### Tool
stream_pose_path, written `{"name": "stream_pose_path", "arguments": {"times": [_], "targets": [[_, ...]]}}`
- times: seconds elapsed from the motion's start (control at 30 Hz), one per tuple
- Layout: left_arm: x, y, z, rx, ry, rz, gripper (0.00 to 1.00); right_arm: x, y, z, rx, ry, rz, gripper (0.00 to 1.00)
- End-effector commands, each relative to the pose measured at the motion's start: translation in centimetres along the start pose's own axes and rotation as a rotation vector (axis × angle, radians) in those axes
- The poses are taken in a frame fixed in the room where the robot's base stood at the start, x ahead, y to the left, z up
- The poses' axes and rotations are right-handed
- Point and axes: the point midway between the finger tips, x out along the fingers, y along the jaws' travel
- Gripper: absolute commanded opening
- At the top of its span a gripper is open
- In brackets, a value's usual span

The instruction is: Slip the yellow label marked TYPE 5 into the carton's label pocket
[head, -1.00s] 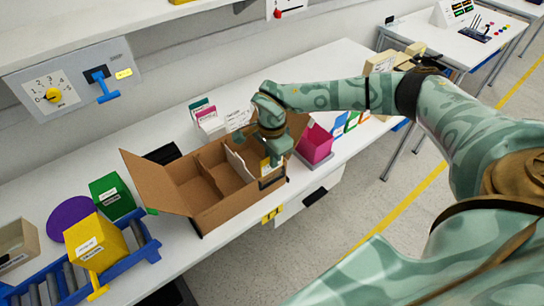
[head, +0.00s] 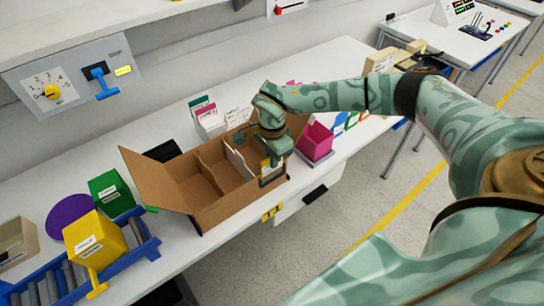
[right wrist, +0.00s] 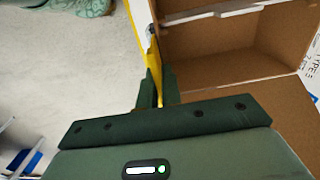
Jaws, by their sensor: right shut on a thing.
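The open brown carton (head: 222,202) stands on the bench with its flap raised at the left and dividers inside. My right gripper (head: 274,158) is at the carton's front right end, shut on the yellow label (head: 266,165). In the right wrist view the label (right wrist: 143,42) is a thin yellow strip seen nearly edge-on between the fingers (right wrist: 154,92), along the outside of the carton wall (right wrist: 232,40). The dark-framed label pocket (head: 272,182) shows just below the label in the head view. Whether the label's lower edge is inside it, I cannot tell. The label's print is unreadable.
A magenta bin (head: 316,142) stands close right of the carton. White card holders (head: 210,122) stand behind it. A yellow box (head: 94,240) sits on the blue roller conveyor (head: 140,247) at the left. The floor (head: 345,205) in front of the bench is open.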

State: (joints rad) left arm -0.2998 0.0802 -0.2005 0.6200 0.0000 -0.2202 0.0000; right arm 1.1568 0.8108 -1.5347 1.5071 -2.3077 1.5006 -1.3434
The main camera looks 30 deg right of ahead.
Motion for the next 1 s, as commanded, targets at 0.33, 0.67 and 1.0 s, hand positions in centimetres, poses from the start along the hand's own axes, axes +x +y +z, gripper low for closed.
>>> {"name": "stream_pose_path", "arguments": {"times": [0.33, 0.67, 1.0], "targets": [[0.5, 0.1, 0.1, 0.000, -0.002, 0.001, 0.29, 1.0, 0.0, 0.0, 0.000, 0.000, 0.001, 0.00], [0.9, 0.1, 0.2, 0.000, -0.004, 0.001, 0.29, 1.8, 0.0, 0.0, 0.000, 0.000, 0.001, 0.00], [1.0, 0.1, 0.2, -0.001, -0.004, 0.001, 0.29, 1.9, 0.0, 0.0, 0.000, 0.000, 0.000, 0.32]]}}
